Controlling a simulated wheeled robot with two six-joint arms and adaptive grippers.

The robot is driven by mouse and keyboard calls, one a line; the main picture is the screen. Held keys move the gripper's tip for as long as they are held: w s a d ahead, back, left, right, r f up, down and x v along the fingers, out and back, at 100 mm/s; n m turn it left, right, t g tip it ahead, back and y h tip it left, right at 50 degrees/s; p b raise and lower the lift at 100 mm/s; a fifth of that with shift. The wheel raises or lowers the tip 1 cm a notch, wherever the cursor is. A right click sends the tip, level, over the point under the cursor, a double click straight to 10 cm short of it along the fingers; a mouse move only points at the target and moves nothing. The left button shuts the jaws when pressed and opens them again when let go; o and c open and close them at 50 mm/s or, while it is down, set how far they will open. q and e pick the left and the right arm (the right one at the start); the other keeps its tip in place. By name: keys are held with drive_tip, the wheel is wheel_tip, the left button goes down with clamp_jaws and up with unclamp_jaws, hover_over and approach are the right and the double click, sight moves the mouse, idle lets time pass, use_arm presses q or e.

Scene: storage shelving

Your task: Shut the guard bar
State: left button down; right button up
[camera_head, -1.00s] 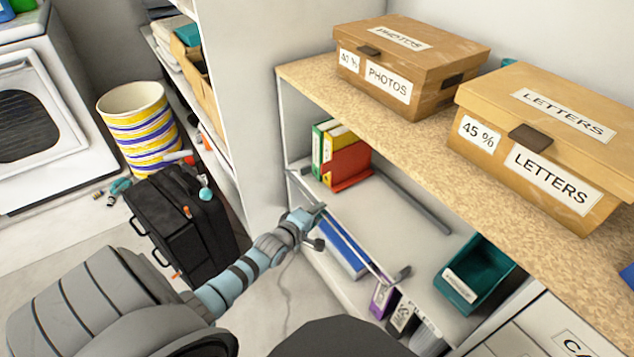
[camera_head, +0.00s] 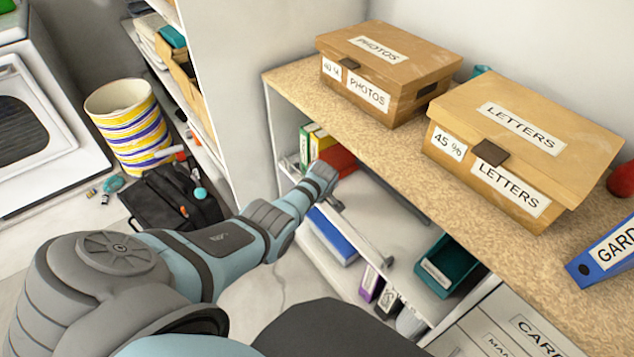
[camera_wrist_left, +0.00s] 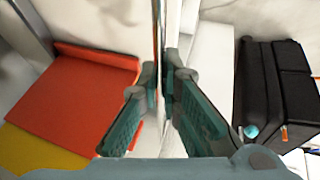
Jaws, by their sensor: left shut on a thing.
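The guard bar (camera_head: 365,236) is a thin metal rail running slantwise across the front of the lower shelf bay, with a grey fitting at its near end. My left gripper (camera_head: 332,200) reaches to the bar's far part in the head view, and its fingers are partly hidden by my wrist. In the left wrist view the bar (camera_wrist_left: 157,45) passes upright between the teal finger pads of my left gripper (camera_wrist_left: 160,90), which are closed on it. My right gripper is out of view.
The wooden shelf top (camera_head: 300,98) overhangs, carrying PHOTOS (camera_head: 385,72) and LETTERS (camera_head: 520,150) boxes.

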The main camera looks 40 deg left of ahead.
use_arm(q)
drive_tip(key=shift+w+d+g+b, duration=0.2)
drive_tip(key=shift+g+b, duration=0.4)
drive_tip(key=shift+b, duration=0.55)
drive_tip(key=shift+w, duration=0.1)
drive_tip(key=c, duration=1.8)
unclamp_jaws()
drive_tip(key=shift+d+r, duration=0.1)
drive_tip(key=shift+r, duration=0.4)
drive_tip(key=v, duration=1.1)
drive_tip(key=shift+d+f, duration=0.1)
drive_tip(key=shift+d, duration=0.05)
